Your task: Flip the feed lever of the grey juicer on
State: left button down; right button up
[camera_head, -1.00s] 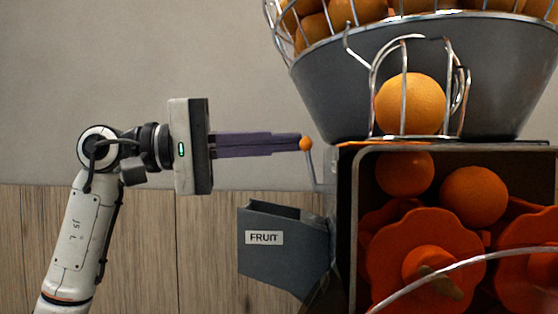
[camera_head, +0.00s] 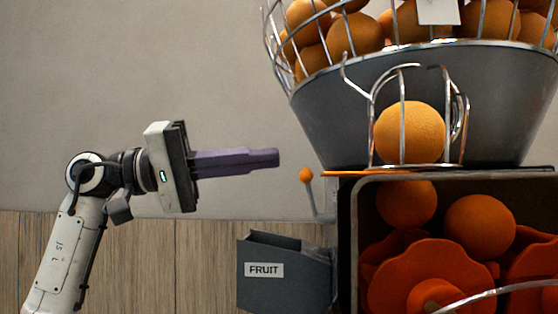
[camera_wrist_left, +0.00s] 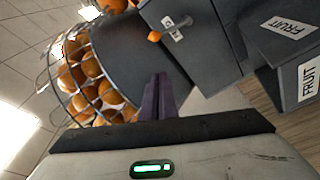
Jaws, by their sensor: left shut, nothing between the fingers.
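The grey juicer (camera_head: 345,240) stands at the right of the head view. The knob also shows in the left wrist view (camera_wrist_left: 154,36), beside a small pale label plate (camera_wrist_left: 176,26) whose marks I cannot read. My left gripper (camera_head: 277,158) is shut and empty, its purple fingers pointing right. Its tips are left of the knob and a little higher, apart from it. The fingers also show in the left wrist view (camera_wrist_left: 159,82). My right gripper is not in view.
A grey chute marked FRUIT (camera_head: 285,270) juts out below the lever. A wire basket of oranges (camera_head: 330,60) sits above on a grey hopper (camera_head: 345,115). A single orange (camera_head: 410,133) rests behind a wire guard.

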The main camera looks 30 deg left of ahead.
pick_arm(q)
jog(key=b+v, duration=0.1)
jog(key=v, duration=0.7)
jog(key=shift+s, duration=0.25)
jog(key=shift+a+f, duration=0.1)
